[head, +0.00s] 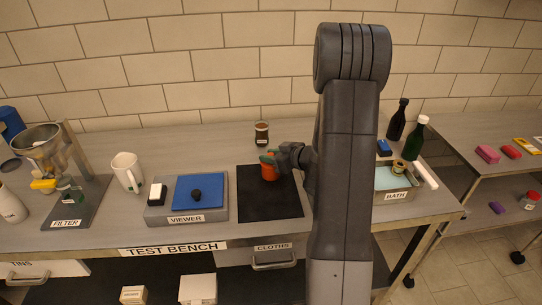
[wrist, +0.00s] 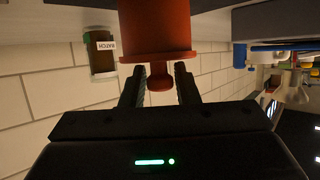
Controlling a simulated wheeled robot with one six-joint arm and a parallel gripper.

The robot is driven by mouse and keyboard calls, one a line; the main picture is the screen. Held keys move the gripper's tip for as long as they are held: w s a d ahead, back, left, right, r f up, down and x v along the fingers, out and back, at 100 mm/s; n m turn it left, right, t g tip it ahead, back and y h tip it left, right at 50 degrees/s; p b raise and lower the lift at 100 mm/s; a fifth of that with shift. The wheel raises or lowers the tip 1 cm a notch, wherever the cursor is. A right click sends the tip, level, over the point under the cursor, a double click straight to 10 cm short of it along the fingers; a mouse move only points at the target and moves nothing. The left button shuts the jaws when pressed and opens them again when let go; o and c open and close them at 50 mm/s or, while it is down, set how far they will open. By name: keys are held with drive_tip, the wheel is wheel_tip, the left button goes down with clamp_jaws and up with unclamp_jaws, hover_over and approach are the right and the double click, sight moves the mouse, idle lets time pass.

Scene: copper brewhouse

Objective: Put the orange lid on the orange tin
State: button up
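The orange tin (head: 269,173) stands upright on the black mat in the head view, partly hidden behind my gripper (head: 274,156). The wrist view looks level and upside down, so the tin's body (wrist: 155,22) hangs from the top edge. The orange lid (wrist: 158,56) sits against the tin's mouth and looks level, with no gap visible. Its knob (wrist: 160,82) points away from the tin, between the two fingers of my gripper (wrist: 160,75). The fingers are close beside the knob on both sides; whether they press on it I cannot tell.
The black mat (head: 255,208) is otherwise bare. The BATH tray (head: 396,195) and bottles (head: 413,140) are to the right, beyond my arm.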

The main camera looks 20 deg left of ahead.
drive_tip(key=shift+o, duration=0.2)
drive_tip(key=o, duration=0.5)
wheel_tip(320, 180, up, 7)
drive_tip(key=p, duration=0.6)
drive_tip(key=shift+r, duration=0.1)
drive_tip(key=shift+f, duration=0.2)
wheel_tip(320, 180, down, 7)
drive_tip(key=b, duration=0.6)
drive_tip(key=shift+r, duration=0.2)
idle(0.4)
